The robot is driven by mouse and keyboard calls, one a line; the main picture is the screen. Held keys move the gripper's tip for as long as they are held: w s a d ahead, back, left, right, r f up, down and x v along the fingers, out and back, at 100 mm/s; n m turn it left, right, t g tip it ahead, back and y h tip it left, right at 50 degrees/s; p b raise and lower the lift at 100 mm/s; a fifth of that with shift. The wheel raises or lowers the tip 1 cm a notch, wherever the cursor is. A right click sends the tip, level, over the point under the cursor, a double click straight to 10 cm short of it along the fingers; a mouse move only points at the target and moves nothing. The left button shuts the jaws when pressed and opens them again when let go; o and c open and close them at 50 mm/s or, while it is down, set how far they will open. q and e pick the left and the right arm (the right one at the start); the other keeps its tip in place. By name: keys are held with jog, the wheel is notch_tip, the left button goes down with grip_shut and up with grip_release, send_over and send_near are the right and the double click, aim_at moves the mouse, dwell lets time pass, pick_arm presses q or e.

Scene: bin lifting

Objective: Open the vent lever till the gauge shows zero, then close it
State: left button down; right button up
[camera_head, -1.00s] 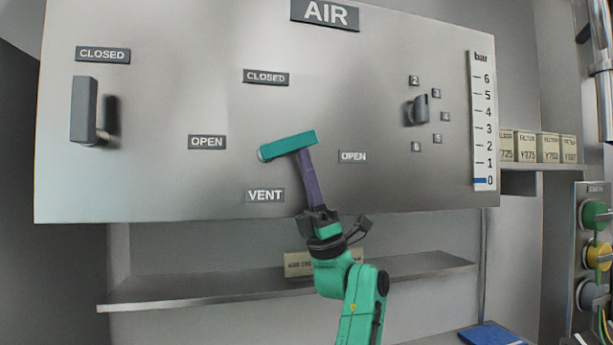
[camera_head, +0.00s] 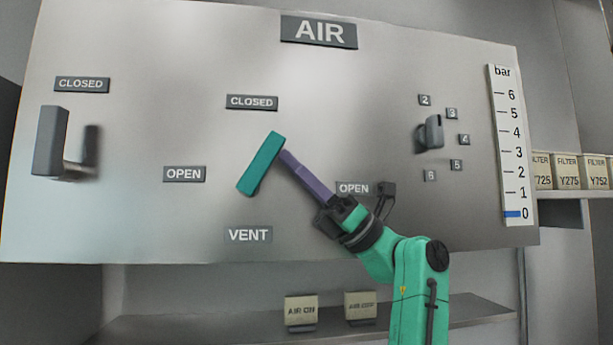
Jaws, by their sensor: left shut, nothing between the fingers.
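The vent lever (camera_head: 261,164) is a teal bar on the grey panel, between the upper CLOSED label (camera_head: 252,102) and the VENT label (camera_head: 248,235). It tilts steeply, upper end leaning right, short of vertical. My left gripper (camera_head: 287,157) has its purple fingers together and empty. Their tips are at the lever's right side, near its upper half, and seem to touch it. The gauge (camera_head: 508,145) at the panel's right has its blue mark at 0. My right gripper is out of view.
A grey lever (camera_head: 50,141) stands upright at the left below its CLOSED label. A dark selector knob (camera_head: 431,134) sits among numbers at the right. A shelf (camera_head: 460,318) below the panel holds small labelled blocks (camera_head: 301,310). Filter boxes (camera_head: 566,172) stand at the far right.

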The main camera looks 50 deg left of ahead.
aim_at(277, 147)
pick_arm(q)
jog(key=shift+x, duration=1.8)
jog(key=shift+s+d+r, duration=0.1)
jog(key=shift+r, duration=0.1)
